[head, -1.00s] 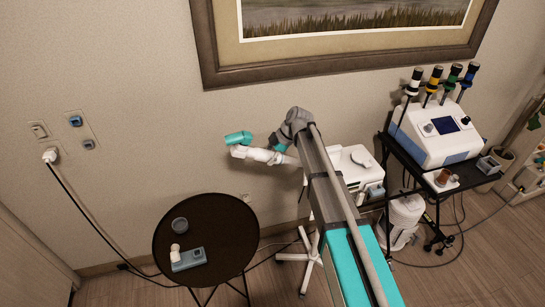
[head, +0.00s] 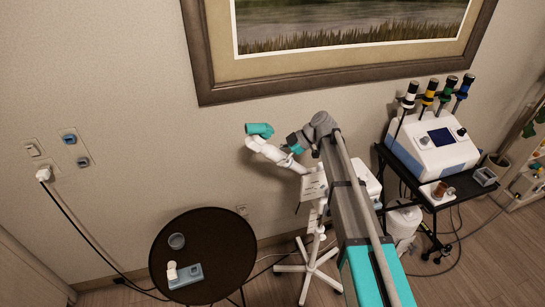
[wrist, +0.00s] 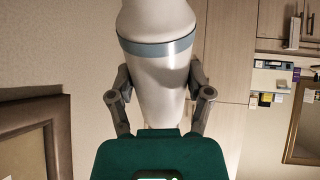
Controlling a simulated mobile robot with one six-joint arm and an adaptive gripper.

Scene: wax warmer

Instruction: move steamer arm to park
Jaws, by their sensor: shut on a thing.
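The steamer stands on a white wheeled base (head: 309,270) with a white box-like body (head: 313,186) on its pole. Its white steamer arm (head: 268,151) rises from there to the upper left and ends in a teal head (head: 260,130). My gripper (head: 292,150) is at the white arm, right of the teal head, and is small and partly hidden there. In the wrist view my gripper (wrist: 160,98) has its grey fingers on both sides of a thick white part of the steamer arm (wrist: 158,75) with a grey-blue band. The contact points are hidden behind it.
A round dark table (head: 215,240) with a grey cup and a small device stands at lower left. A black cart (head: 392,170) with a white machine (head: 432,145) is at right. A framed picture (head: 215,85) hangs on the wall behind. My arm hides part of a white unit (head: 370,187).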

